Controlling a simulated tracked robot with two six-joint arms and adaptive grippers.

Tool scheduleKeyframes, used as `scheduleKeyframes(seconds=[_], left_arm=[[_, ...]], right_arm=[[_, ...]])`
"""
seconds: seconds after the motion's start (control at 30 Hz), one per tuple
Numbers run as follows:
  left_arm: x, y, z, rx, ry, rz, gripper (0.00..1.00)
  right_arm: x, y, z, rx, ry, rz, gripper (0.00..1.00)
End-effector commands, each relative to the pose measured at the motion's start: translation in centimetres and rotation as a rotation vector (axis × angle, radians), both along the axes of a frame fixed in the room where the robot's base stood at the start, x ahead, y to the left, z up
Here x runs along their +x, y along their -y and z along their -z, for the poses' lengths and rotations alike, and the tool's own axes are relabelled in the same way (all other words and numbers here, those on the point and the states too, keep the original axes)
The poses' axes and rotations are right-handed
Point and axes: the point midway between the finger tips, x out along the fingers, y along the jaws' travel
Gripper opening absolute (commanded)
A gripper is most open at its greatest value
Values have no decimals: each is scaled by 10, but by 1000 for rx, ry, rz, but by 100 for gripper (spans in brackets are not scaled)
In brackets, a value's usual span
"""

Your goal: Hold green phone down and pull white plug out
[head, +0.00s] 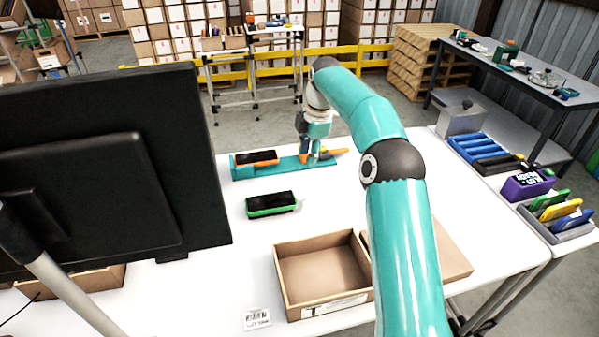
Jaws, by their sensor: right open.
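A green phone (271,204) with a black screen lies flat on the white table, left of the centre. A small pale piece shows at its right end, too small to tell if it is the white plug. My right gripper (314,157) points down over the right part of a teal holder (322,163), beyond and to the right of the green phone. It is open and apart from the phone. An orange phone (257,157) lies at the holder's left, and an orange piece (334,153) is beside my right gripper. My left gripper is not in view.
An open cardboard box (284,291) stands in front, its right side partly behind my right arm. A large black monitor (100,170) blocks the left. White table is clear around the green phone.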

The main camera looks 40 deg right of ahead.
Motion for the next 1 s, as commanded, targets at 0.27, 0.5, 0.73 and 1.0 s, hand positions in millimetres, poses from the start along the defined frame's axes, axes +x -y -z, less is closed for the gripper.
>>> scheduleKeyframes(seconds=[0.27, 0.5, 0.73, 1.0], left_arm=[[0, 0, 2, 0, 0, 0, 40], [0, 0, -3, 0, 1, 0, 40], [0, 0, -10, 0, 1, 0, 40], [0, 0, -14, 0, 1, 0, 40]], right_arm=[[1, 3, 44, 3, -6, 11, 41], [7, 3, 91, 3, -7, 14, 41], [14, 2, 131, 2, -4, 16, 41], [18, 2, 156, 0, -2, 17, 41]])
